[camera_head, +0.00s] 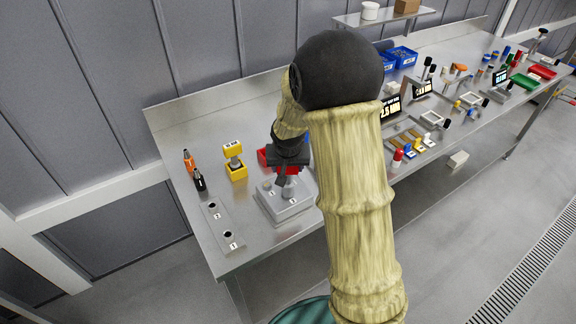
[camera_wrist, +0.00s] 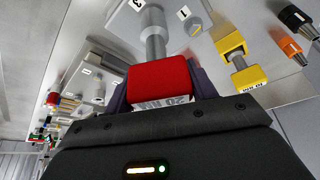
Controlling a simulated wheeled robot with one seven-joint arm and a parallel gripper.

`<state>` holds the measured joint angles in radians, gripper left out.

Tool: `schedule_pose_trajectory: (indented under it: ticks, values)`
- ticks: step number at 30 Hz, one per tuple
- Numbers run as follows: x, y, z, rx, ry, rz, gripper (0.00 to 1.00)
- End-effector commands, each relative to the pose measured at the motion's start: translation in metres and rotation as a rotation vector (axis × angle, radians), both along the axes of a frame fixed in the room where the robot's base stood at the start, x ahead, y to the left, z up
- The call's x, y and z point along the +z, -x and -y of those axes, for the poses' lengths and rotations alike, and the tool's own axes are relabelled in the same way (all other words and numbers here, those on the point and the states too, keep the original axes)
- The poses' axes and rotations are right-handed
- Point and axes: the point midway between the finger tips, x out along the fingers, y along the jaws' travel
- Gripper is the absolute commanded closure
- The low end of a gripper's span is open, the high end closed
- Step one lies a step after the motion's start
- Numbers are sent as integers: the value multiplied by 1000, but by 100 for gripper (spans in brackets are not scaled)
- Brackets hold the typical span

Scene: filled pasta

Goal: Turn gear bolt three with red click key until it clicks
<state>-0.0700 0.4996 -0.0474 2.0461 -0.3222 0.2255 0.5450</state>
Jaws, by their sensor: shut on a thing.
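My gripper (camera_head: 287,163) is shut on the red click key, whose red head (camera_wrist: 160,82) sits between my two fingers in the wrist view. A white label shows on the head's near edge. The key's grey shaft (camera_wrist: 154,40) runs to the grey gear block (camera_head: 272,208), beside the label 3. Its end covers the bolt spot there; whether it is fully seated on bolt three I cannot tell. Another bolt (camera_wrist: 194,30) stands bare by the label 1. In the head view my arm and gripper hide much of the key.
A yellow key in its yellow holder (camera_head: 235,168) stands left of the block. Orange (camera_head: 189,160) and black (camera_head: 199,180) handled tools stand farther left. A grey plate with two holes (camera_head: 222,227) lies near the front edge. Displays, blue bins (camera_head: 402,56) and tools crowd the bench rightward.

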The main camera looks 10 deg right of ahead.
Motion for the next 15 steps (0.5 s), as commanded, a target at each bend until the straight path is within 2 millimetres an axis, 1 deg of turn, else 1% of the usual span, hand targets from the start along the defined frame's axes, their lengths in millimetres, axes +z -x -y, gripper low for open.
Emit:
schedule_pose_trajectory:
  ticks: [15]
  values:
    - [-4,0,1,-2,-1,1,73]
